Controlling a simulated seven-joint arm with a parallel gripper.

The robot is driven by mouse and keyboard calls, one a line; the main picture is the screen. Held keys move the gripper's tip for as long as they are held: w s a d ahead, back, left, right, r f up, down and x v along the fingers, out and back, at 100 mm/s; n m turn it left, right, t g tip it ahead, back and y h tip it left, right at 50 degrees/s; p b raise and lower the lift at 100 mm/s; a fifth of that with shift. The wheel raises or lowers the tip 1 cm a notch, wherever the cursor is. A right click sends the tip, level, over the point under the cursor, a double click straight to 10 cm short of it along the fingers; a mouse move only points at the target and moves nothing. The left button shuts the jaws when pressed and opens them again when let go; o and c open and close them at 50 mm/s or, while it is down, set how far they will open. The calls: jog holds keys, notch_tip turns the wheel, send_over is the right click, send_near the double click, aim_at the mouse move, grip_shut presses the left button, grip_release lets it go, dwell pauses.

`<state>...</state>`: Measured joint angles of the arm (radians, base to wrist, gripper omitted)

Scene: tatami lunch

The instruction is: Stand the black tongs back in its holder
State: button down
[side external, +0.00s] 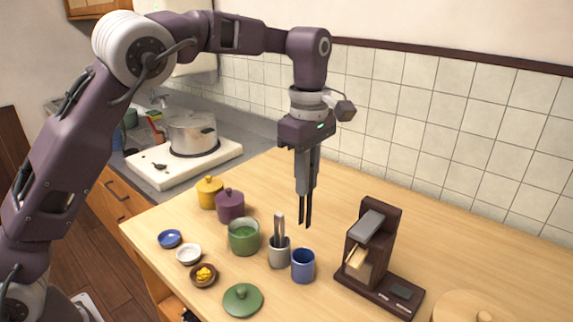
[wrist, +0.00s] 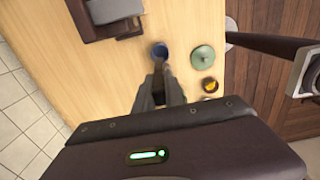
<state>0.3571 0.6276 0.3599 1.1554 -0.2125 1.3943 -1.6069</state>
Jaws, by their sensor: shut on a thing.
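The black tongs (side external: 306,212) hang upright, tips down, from my gripper (side external: 306,188), which is shut on them. They are in the air above the table, up and behind the cups in the side view. In the wrist view the dark tongs (wrist: 158,66) reach down from between my fingers toward the blue cup (wrist: 160,48). In the side view the blue cup (side external: 303,267) stands upright, with no utensil showing in it. A grey cup (side external: 280,254) beside it holds metal utensils (side external: 278,228). I cannot tell which cup is the tongs' holder.
A dark brown machine (side external: 372,252) stands right of the cups. Left are a green pot (side external: 243,238), its lid (side external: 243,300), a purple jar (side external: 230,206), a yellow jar (side external: 209,192) and small dishes (side external: 188,254). The table behind the cups is clear.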

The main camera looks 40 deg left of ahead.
notch_tip(320, 180, down, 14)
jog(key=shift+r, duration=0.15)
dwell(0.7)
dwell(0.4)
jog(key=shift+f, duration=0.45)
jog(key=c, duration=1.3)
grip_release()
jog(key=o, duration=0.5)
jog(key=shift+o, duration=0.2)
notch_tip(320, 180, up, 7)
